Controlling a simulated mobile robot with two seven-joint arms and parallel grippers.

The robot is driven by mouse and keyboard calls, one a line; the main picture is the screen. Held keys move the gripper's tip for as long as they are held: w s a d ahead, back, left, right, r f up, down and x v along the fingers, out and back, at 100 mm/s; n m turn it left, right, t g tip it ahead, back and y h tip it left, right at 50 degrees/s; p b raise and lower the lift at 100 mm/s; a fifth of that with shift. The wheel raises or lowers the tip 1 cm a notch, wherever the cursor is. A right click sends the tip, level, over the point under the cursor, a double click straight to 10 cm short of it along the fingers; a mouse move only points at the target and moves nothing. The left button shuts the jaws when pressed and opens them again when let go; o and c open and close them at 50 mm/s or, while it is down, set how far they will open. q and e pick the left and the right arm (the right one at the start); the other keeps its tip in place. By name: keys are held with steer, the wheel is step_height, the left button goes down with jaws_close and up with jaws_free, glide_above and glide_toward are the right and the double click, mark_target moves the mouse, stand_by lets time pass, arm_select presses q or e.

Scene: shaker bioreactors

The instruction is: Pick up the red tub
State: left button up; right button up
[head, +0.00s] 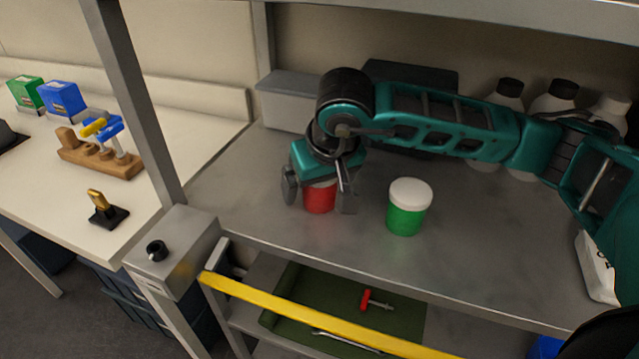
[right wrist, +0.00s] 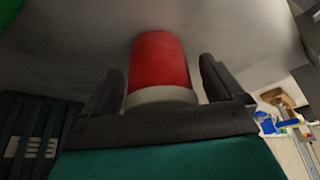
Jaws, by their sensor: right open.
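The red tub (head: 319,199) stands on the grey metal shelf (head: 460,240), partly hidden by my right gripper (head: 319,194). My right gripper reaches down over the tub from above, with one finger on each side of it. In the right wrist view the red tub (right wrist: 160,65) with its pale lid lies between the two open fingers (right wrist: 160,85), with a gap visible on both sides. My left gripper is in neither view.
A green tub (head: 406,212) with a white lid stands just right of the red one. A grey box (head: 287,100) and white bottles with dark caps (head: 553,100) stand at the back. A yellow bar (head: 320,318) runs below the shelf's front. The shelf's left part is clear.

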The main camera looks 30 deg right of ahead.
steer(key=shift+c, duration=0.3)
steer(key=c, duration=1)
steer(key=shift+c, duration=0.4)
steer(key=shift+r, duration=0.1)
